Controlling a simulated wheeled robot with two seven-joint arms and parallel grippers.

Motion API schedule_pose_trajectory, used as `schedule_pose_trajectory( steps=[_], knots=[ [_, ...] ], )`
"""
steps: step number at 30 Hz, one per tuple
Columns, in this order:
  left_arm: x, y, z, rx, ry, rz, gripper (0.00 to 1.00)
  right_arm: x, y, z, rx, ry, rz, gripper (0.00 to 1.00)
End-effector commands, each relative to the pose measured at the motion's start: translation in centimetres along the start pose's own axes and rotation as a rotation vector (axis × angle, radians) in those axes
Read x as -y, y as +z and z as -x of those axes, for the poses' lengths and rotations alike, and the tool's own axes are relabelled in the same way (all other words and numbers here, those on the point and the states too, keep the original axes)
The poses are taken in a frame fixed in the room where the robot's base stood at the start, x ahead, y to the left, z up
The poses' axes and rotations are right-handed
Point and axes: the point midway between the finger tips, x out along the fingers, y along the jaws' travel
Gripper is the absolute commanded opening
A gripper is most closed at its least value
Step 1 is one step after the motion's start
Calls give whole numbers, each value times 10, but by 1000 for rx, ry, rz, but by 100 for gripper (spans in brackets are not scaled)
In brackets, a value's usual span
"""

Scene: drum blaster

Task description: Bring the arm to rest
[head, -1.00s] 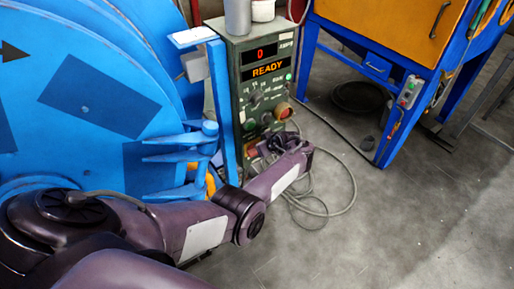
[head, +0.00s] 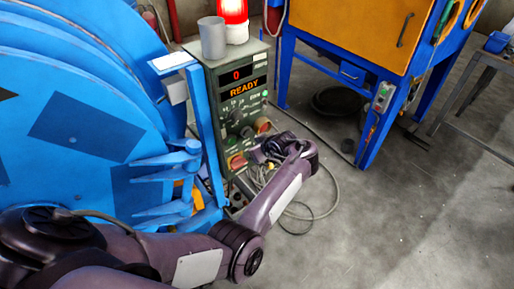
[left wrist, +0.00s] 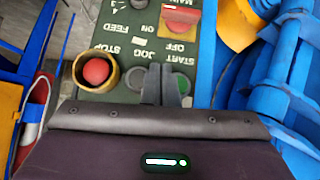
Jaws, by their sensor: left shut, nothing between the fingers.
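My left arm reaches in from the lower left in the head view, and its dark gripper (head: 268,150) is in front of the lower part of a green control box (head: 232,110). In the left wrist view the fingers of my left gripper (left wrist: 160,84) are together and empty, over or close to the green START button (left wrist: 181,82) and the dark JOG button. The gap to the panel is hard to judge. A red STOP button (left wrist: 96,71) with a yellow collar and a red main switch (left wrist: 181,17) are nearby. My right gripper is not in view.
The box's display (head: 244,86) reads READY, and a red beacon (head: 234,14) glows on top beside a grey cup (head: 212,38). A large blue drum machine (head: 70,130) stands left. An orange and blue cabinet (head: 365,35) stands behind.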

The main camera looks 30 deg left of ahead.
Motion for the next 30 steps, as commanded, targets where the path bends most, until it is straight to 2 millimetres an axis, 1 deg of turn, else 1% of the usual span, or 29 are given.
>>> schedule_pose_trajectory(
  steps=[14,17,20,22,23,24,26,27,29,30],
  knots=[
    [0,0,0,0,0,0,0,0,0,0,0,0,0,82],
    [4,6,-6,-3,0,-28,0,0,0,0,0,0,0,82],
    [18,32,-27,-10,12,-138,0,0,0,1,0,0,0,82],
    [35,63,-49,-14,35,-265,0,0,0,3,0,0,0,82],
    [44,79,-59,-10,48,-327,0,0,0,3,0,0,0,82],
    [58,102,-72,-4,69,-412,0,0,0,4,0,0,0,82],
    [81,139,-88,16,104,-535,0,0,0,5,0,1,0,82],
    [98,163,-97,34,129,-610,0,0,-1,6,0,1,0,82],
    [125,199,-107,66,165,-714,0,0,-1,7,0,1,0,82],
    [143,222,-112,90,191,-777,0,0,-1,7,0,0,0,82]
  ],
)
